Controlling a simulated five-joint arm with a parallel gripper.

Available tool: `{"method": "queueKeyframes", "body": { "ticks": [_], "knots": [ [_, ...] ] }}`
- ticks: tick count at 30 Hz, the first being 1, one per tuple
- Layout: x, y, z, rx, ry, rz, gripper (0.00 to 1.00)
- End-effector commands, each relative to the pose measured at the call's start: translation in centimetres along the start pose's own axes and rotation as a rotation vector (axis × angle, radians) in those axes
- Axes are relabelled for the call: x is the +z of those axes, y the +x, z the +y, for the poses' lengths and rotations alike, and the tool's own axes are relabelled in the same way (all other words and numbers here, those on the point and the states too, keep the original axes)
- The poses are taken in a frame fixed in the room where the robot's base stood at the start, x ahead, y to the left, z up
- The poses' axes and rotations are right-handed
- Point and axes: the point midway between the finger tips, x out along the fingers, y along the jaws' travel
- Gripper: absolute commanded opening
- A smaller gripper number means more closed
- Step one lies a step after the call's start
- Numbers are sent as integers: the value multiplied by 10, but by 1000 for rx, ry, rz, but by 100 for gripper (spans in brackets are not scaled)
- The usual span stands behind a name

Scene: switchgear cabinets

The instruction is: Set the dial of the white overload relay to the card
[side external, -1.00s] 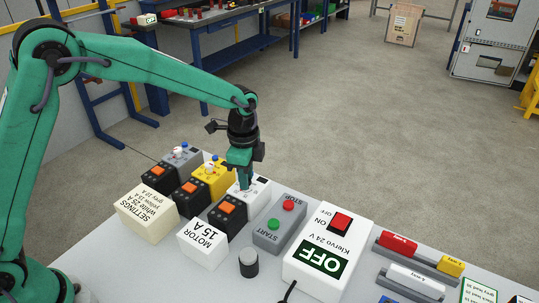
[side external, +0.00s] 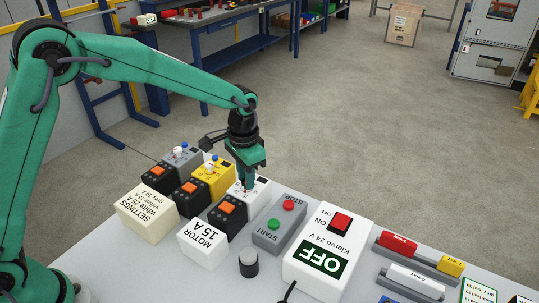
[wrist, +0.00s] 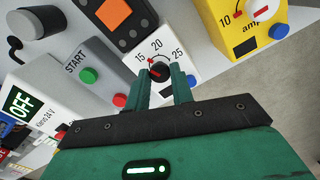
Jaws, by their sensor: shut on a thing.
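The white overload relay (side external: 264,186) stands in the row of relays, under my gripper. In the wrist view the relay (wrist: 185,57) shows a scale marked 15, 20 and 25 around a black dial (wrist: 158,70) with a red pointer mark. My gripper (wrist: 162,88) points down with its fingers shut on the dial; it also shows in the side view (side external: 247,188). The fingers partly hide the dial, and I cannot tell its exact reading. The settings card (side external: 147,209) is on a cream block at the left; its white line appears to read 25 A.
The yellow relay (side external: 217,178) and a grey relay (side external: 184,158) stand to the left. A block marked MOTOR 15 A (side external: 203,243) is in front. The grey START/STOP box (side external: 279,224) and white switch box showing OFF (side external: 327,245) stand to the right.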

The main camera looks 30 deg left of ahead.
Motion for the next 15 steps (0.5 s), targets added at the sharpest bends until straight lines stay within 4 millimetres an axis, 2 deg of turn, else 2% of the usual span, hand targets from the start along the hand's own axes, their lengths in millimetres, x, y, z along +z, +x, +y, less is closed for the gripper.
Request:
{"method": "queueKeyframes", "body": {
  "ticks": [6,15],
  "knots": [
    [0,-1,0,0,-110,1,0],
    [0,-1,0,0,-157,1,0]
  ]
}}
